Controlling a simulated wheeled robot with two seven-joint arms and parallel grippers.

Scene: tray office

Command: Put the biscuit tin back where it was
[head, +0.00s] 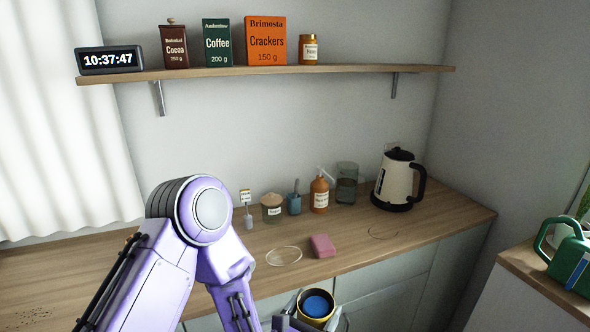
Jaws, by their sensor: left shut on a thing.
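A round tin (317,303) with a blue top and a yellowish rim shows at the bottom edge of the head view, in front of the counter's edge; I take it for the biscuit tin. My left gripper (308,314) is shut on it, and its lower part is cut off by the frame. On the wooden counter (225,270) there is a pale ring mark (284,256) and, farther right before the kettle, a thin dark ring outline (390,231). Which of them belongs to the tin I cannot tell. My right gripper is not in view.
A pink sponge (322,246) lies between the two rings. A lidded jar (272,208), an orange bottle (319,194), a glass vase (346,183) and a cream kettle (397,182) stand behind. A shelf (350,69) hangs above. Dark specks (35,313) lie at left.

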